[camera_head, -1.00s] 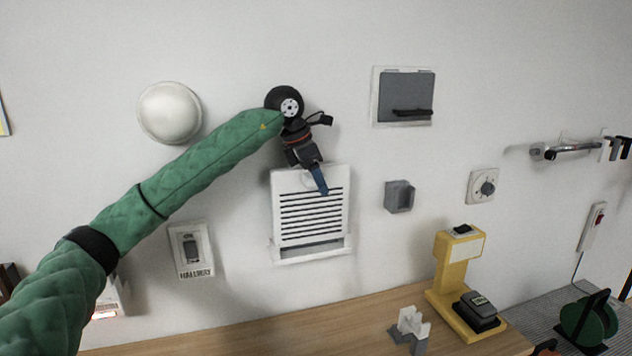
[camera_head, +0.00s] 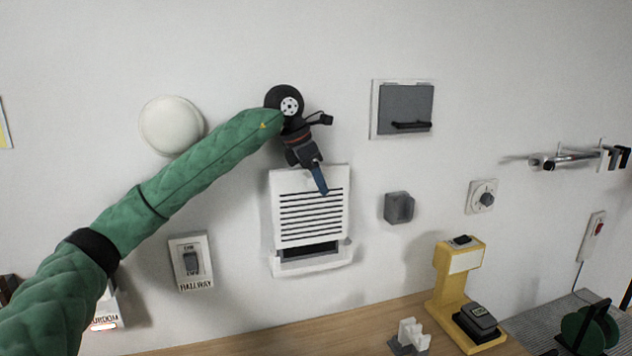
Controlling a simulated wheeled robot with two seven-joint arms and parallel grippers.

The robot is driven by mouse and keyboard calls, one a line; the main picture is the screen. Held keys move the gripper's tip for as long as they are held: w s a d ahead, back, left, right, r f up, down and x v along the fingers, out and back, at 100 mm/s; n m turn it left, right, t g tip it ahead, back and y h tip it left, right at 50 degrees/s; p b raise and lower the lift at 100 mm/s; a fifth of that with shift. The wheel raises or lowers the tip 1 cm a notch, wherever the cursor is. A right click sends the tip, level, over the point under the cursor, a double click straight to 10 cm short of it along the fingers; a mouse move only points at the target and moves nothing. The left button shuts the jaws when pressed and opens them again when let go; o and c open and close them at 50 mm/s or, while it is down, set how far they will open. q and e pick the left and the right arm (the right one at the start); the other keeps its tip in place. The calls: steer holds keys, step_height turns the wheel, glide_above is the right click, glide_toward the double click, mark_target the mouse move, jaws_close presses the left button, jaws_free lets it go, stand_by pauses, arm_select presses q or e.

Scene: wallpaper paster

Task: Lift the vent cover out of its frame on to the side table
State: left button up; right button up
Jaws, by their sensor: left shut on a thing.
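The white slatted vent cover (camera_head: 311,215) is in the middle of the camera_head view, against the wall. Its lower edge stands above the bottom of its white frame (camera_head: 313,264), and a dark opening shows between them. My left gripper (camera_head: 320,180) is at the cover's top edge, shut on it, with a blue finger in front of the upper slats. The hold behind the finger is hidden. My right gripper is not in view. The wooden table top (camera_head: 300,332) runs along the bottom; I cannot tell if it is the side table.
A yellow stand with a black device (camera_head: 458,285) and a small white-and-grey holder (camera_head: 410,337) are on the wood. A grey wall box (camera_head: 398,208), a dial (camera_head: 482,196), a hallway switch (camera_head: 190,262) and a grey-doored panel (camera_head: 404,109) surround the vent. The wood below the vent is clear.

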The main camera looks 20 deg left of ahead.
arm_select(q)
steer(key=shift+r, duration=0.2)
steer(key=shift+r+p, duration=0.65)
steer(key=shift+r, duration=1.25)
